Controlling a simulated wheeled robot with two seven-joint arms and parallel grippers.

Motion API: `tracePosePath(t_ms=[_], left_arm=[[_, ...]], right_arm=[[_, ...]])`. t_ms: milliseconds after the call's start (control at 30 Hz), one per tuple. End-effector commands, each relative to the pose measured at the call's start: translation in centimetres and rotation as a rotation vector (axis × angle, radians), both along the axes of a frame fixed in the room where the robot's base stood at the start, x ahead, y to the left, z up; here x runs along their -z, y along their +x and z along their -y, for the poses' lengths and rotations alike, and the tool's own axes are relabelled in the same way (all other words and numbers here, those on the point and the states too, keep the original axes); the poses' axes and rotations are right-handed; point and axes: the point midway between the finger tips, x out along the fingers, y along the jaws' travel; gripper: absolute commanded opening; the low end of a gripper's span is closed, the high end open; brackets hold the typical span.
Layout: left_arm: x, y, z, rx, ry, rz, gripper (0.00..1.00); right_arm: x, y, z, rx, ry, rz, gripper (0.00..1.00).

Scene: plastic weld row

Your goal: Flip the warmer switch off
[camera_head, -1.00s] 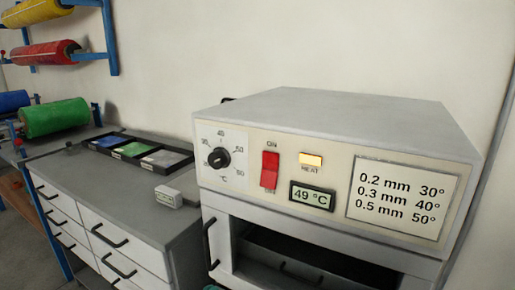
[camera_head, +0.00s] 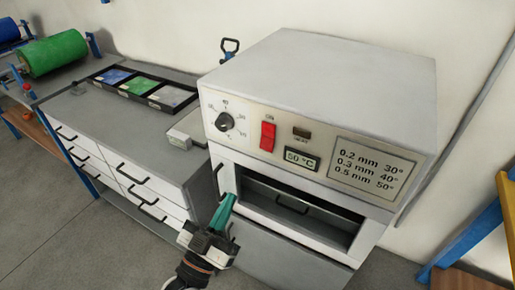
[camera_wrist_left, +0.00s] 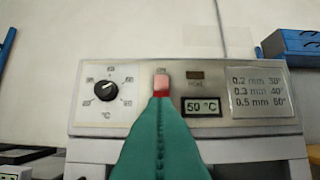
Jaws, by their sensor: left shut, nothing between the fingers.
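The warmer (camera_head: 320,85) is a grey-white box with a dial (camera_head: 225,121), a red rocker switch (camera_head: 267,136) under an ON label, a display (camera_head: 300,159) reading 50 °C and a dark heat lamp (camera_head: 301,133). My left gripper (camera_head: 226,208) has teal fingers, shut and empty, below and left of the switch in the head view. In the left wrist view the shut fingers (camera_wrist_left: 160,135) point at the switch (camera_wrist_left: 162,82) and hide its lower part. I cannot tell whether they touch it. My right gripper is not in view.
The warmer's open bay (camera_head: 290,205) lies below the panel. A bench with drawers (camera_head: 110,125) stands to the left, with a tray of bags (camera_head: 140,87) and a small grey-white box (camera_head: 187,128) on it. A blue and yellow frame (camera_head: 470,245) is at the right.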

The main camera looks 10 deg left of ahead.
Motion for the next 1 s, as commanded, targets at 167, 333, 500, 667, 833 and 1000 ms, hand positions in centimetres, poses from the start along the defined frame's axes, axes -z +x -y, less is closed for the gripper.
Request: tracePosePath(t_ms=[167,333,500,667,833,1000], left_arm=[[0.0,0.0,0.0,0.000,0.000,0.001,0.00],[-0.7,0.9,0.2,-0.001,-0.001,0.004,0.00],[-2.4,3.5,0.9,0.000,-0.003,0.006,0.00],[-4.1,6.5,1.7,0.000,-0.003,0.006,0.00],[-4.7,9.4,2.5,0.000,0.000,0.002,0.00],[-3.9,11.4,3.0,0.001,0.000,0.002,0.00]], right_arm=[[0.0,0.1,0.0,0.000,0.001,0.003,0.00],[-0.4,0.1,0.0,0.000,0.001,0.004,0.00],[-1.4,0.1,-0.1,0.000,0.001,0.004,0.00],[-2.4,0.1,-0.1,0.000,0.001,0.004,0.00],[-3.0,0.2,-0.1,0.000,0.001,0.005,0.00],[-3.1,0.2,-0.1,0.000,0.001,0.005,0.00]])
